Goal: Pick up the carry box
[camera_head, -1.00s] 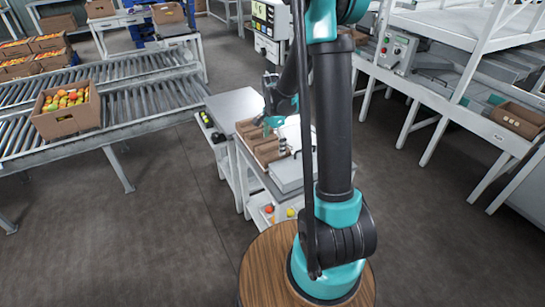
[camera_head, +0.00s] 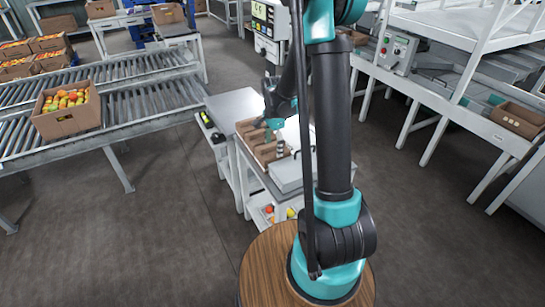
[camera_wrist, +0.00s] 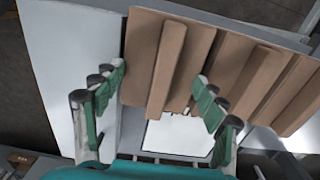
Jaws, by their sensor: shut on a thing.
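The carry box (camera_wrist: 168,65) is brown cardboard with a raised lengthwise ridge. In the wrist view it lies between the two green-padded fingers of my gripper (camera_wrist: 160,78). The left pad meets its left edge and the right pad is at its right side, so my gripper is shut on it. In the head view my gripper (camera_head: 273,138) points down at the row of brown boxes (camera_head: 255,148) on the bench. My fingers and arm partly hide them there, and I cannot tell whether the box is clear of the bench.
More brown boxes (camera_wrist: 240,82) lie close on the right. A grey-lidded case (camera_head: 290,174) stands beside the row on the bench. A bare grey table (camera_head: 235,103) is behind.

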